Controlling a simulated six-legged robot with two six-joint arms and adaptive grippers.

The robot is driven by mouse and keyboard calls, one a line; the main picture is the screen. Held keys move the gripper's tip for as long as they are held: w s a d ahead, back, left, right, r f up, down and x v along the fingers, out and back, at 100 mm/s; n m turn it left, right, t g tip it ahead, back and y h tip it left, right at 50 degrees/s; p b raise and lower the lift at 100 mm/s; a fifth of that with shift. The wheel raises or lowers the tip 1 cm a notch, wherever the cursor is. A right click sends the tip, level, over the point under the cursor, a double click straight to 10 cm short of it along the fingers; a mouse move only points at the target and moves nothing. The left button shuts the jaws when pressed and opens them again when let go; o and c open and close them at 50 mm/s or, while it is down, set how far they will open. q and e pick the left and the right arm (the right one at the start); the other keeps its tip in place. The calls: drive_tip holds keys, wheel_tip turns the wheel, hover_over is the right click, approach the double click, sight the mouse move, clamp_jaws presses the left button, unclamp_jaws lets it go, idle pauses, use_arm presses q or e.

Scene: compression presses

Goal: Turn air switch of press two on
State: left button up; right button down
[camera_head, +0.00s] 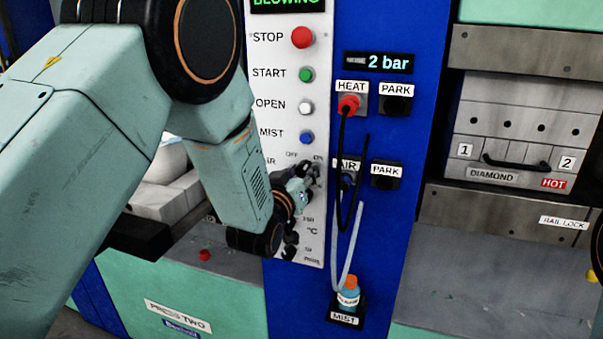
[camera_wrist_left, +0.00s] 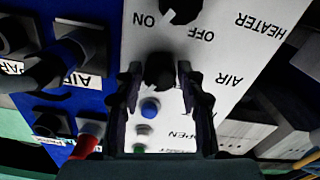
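The air switch, a black knob (camera_wrist_left: 158,70), sits on the white control panel of the press at the left, labelled PRESS TWO (camera_head: 178,316). In the wrist view it lies between the two fingers of my left gripper (camera_wrist_left: 158,78), with a narrow gap visible on each side. The gripper is open around the knob. In the head view my left gripper (camera_head: 303,190) is at the panel and mostly covers the knob, near its OFF and ON marks. I cannot tell which mark the knob points to. My right gripper is not in view.
Above the air switch are a blue MIST button (camera_head: 307,137), white OPEN button (camera_head: 306,107), green START button (camera_head: 306,74) and red STOP button (camera_head: 303,37). A heater knob (camera_wrist_left: 182,8) is close by. A red HEAT plug (camera_head: 349,103) and hanging cables are just right.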

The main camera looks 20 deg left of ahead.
use_arm(q)
drive_tip(key=shift+o, duration=1.1)
drive_tip(key=s, duration=1.2)
drive_tip(key=shift+a, duration=0.2)
